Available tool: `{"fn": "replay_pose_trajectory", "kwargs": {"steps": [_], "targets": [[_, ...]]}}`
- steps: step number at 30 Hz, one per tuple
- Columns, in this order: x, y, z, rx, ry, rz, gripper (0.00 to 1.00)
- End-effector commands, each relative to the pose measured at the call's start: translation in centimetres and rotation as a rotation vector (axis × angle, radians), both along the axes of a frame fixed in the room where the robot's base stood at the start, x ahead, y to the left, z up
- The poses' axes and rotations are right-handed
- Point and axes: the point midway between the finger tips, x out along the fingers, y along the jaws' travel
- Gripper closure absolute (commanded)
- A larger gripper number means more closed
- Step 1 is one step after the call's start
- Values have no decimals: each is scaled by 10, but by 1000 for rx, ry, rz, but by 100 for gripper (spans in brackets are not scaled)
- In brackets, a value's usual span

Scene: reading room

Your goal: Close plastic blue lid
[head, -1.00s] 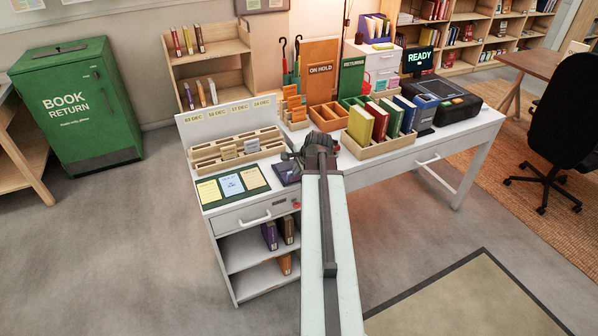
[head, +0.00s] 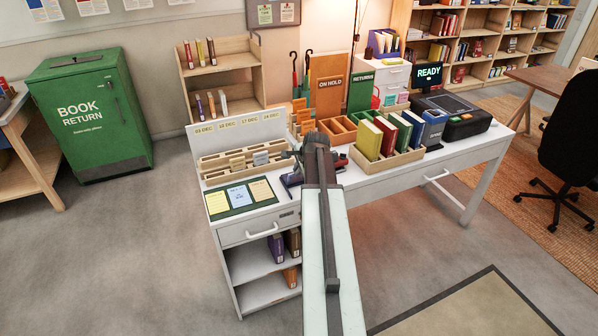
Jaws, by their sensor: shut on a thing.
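My gripper (head: 296,158) is over the white desk, just behind the front edge, at the end of my outstretched arm. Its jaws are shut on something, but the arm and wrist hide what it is.
The white desk (head: 385,187) holds a wooden card tray (head: 225,172) left of the gripper and a wooden box of coloured books (head: 372,166) right of it. A green sheet with cards (head: 212,213) lies at front left. A green book return bin (head: 130,150) stands far left.

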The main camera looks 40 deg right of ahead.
Motion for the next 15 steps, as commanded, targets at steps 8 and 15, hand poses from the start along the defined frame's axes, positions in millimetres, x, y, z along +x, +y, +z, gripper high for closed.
{"fn": "replay_pose_trajectory", "kwargs": {"steps": [8, 15], "targets": [[-10, 8, 33, -1, -3, 2, 100], [-42, 20, 87, -1, -3, -1, 100]]}}
